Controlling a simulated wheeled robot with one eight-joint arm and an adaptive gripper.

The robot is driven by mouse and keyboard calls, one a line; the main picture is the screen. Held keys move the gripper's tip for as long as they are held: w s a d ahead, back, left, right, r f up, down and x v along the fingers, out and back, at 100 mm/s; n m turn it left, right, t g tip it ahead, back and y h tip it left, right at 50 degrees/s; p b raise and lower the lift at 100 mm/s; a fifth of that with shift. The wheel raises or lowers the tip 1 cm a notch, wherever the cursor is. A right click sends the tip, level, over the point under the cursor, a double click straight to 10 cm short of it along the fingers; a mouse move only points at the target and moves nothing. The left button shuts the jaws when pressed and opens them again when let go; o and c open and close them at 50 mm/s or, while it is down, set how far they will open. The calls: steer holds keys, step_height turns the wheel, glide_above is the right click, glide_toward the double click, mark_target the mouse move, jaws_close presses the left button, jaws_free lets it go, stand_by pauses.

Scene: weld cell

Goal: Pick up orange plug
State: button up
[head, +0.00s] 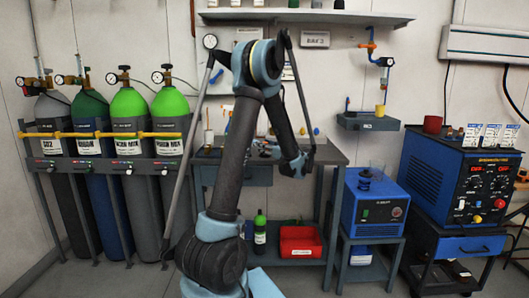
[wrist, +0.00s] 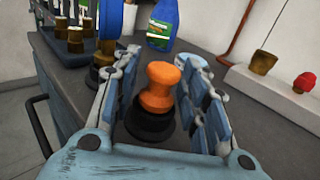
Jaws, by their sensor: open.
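The orange plug (wrist: 160,85) stands upright in the wrist view, its lower part at a round black base (wrist: 150,122). My gripper (wrist: 158,80) is open, with one finger on each side of the plug. A small gap shows between the plug and each finger, and I cannot tell whether either touches it. In the head view my arm reaches down over the workbench (head: 335,156), and the plug cannot be made out there.
A blue bottle (wrist: 162,24) stands just behind the plug. Brass-and-black fittings (wrist: 104,50) stand to the left. A brown cup (wrist: 262,62) and a red knob (wrist: 304,82) sit on the right. A red bin (head: 300,242) is on the bench's lower shelf.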

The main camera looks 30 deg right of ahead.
steer(key=c, duration=0.7)
steer(key=shift+c, duration=0.3)
